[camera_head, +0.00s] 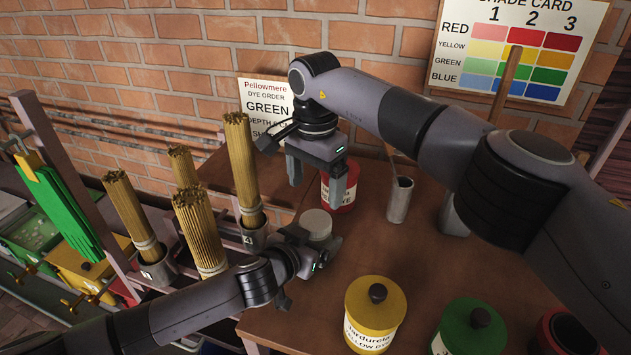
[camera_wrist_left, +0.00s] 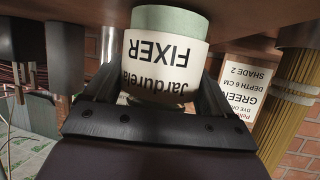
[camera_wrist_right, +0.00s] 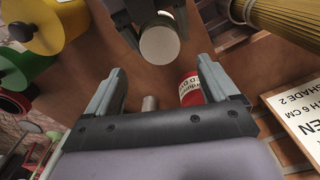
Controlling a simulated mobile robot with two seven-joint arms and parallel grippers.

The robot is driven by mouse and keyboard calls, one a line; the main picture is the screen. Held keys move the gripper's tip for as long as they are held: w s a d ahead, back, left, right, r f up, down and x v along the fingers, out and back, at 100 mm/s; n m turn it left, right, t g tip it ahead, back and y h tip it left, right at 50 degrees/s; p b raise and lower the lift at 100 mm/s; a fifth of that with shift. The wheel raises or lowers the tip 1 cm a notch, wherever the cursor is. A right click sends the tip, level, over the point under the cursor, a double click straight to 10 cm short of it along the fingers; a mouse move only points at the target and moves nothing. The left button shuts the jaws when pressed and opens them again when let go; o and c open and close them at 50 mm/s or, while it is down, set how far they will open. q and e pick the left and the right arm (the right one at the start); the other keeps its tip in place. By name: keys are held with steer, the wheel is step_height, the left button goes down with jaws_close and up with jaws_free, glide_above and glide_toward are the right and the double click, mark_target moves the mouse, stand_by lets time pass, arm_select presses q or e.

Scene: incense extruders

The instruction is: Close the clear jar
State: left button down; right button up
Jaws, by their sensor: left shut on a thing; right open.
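My right gripper (camera_head: 318,182) is open and empty, pointing down above and behind the jar. In the right wrist view the jar's pale round top (camera_wrist_right: 159,45) lies beyond my open fingers. No separate lid for it is visible.
A red jar (camera_head: 342,190) stands behind my right gripper, and a grey cup (camera_head: 399,202) is to its right. Yellow (camera_head: 372,315) and green (camera_head: 470,330) knobbed jars stand at the front right. Incense bundles (camera_head: 200,230) stand in holders to the left. The table's middle is clear.

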mark_target(316, 220)
steer(key=shift+f, duration=0.1)
steer(key=shift+f, duration=3.95)
steer(key=shift+c, duration=0.3)
steer(key=c, duration=1)
steer(key=shift+c, duration=0.2)
steer(key=m, duration=0.7)
steer(key=o, duration=1.2)
